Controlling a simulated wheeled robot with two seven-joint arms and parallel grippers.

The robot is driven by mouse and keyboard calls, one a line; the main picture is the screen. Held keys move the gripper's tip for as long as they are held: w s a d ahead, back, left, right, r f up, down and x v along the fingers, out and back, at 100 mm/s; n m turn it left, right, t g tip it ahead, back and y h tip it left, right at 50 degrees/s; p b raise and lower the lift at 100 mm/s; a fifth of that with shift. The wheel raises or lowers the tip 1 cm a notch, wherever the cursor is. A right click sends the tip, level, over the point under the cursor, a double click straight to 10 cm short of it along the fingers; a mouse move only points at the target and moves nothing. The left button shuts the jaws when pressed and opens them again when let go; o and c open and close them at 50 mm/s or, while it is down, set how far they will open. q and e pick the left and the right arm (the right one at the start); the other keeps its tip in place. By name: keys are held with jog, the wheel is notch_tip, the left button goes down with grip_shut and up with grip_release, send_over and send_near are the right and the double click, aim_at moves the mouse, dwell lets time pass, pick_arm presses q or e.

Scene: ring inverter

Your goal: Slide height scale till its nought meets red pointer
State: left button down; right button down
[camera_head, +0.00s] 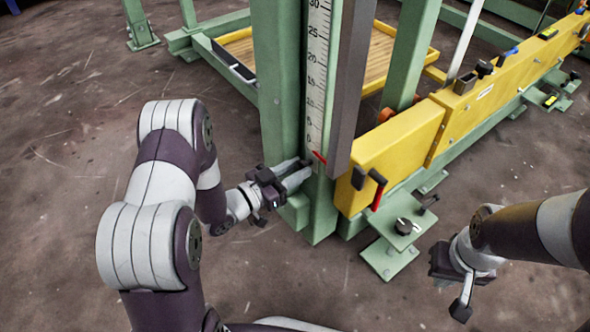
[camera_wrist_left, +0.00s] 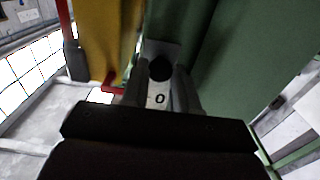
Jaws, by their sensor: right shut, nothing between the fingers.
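The pale height scale (camera_head: 317,75) stands upright along a green post. The scale's nought (camera_wrist_left: 160,99) sits a little above the pointer in the head view. A round black knob (camera_wrist_left: 160,68) is at the scale's bottom end. My left gripper (camera_head: 300,174) is at that end, its fingers on either side of the knob; I cannot tell whether they press on it. My right gripper (camera_head: 460,300) is shut and empty, low at the right, away from the scale.
A yellow beam (camera_head: 395,155) runs to the back right, with a red-and-black handle (camera_head: 377,190) on its near end. A green foot plate (camera_head: 392,255) with a black knob lies below it. A dark grey bar (camera_head: 350,85) stands beside the scale. The floor in front is clear.

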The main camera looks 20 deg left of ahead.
pick_arm(q)
jog(key=shift+f, duration=0.65)
jog(key=c, duration=0.9)
grip_release()
jog(key=shift+o, duration=0.2)
jog(key=p+v, duration=0.5)
jog(key=v, duration=0.7)
jog(key=shift+s+a, duration=0.25)
jog(key=shift+s, duration=0.05)
